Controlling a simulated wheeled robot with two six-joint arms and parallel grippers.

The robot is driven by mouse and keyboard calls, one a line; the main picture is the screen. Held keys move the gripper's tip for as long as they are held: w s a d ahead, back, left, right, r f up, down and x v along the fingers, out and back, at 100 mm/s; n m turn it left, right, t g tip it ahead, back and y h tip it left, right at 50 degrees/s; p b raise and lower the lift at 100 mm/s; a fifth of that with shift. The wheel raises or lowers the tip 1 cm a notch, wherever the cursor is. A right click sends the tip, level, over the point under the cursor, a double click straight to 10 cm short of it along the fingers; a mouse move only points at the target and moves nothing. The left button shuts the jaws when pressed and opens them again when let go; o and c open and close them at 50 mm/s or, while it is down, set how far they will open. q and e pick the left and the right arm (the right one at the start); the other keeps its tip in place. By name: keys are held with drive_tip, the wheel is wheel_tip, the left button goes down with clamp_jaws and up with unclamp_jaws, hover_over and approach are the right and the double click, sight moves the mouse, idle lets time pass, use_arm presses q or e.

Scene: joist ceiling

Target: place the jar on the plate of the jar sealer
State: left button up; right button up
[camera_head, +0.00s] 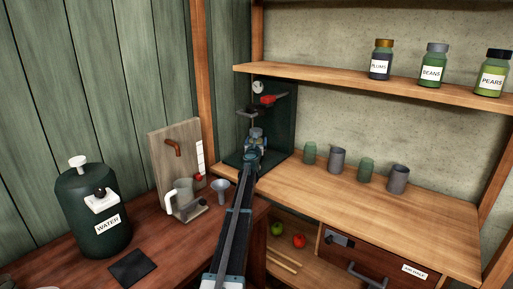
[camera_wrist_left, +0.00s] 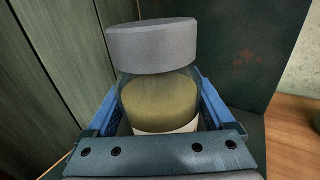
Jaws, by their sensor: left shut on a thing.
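The jar (camera_wrist_left: 160,100) has a grey lid, yellow-green contents and a pale label edge. It stands between the blue fingers of my left gripper (camera_head: 256,141), which is shut on it. The jar sealer (camera_head: 286,125) is a dark green stand with a red handle (camera_head: 267,99) and a round gauge, at the back corner of the wooden counter. My left gripper is in front of the sealer, under its red handle. The gripper and arm hide most of the sealer's plate, and I cannot tell whether the jar touches it. My right gripper is out of view.
Several green and grey cups (camera_head: 337,160) stand right of the sealer on the counter. Labelled jars (camera_head: 432,66) stand on the upper shelf. A water can (camera_head: 92,210), a mug (camera_head: 183,191) and a funnel (camera_head: 220,187) are on the lower left table. The counter's front right is clear.

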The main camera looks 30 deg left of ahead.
use_arm(q)
drive_tip(key=shift+f, duration=0.55)
drive_tip(key=shift+r, duration=0.15)
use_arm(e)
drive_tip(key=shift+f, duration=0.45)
use_arm(q)
drive_tip(key=o, duration=1.5)
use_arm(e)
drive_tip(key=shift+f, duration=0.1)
use_arm(q)
drive_tip(key=shift+o, duration=0.2)
drive_tip(key=v, duration=1.2)
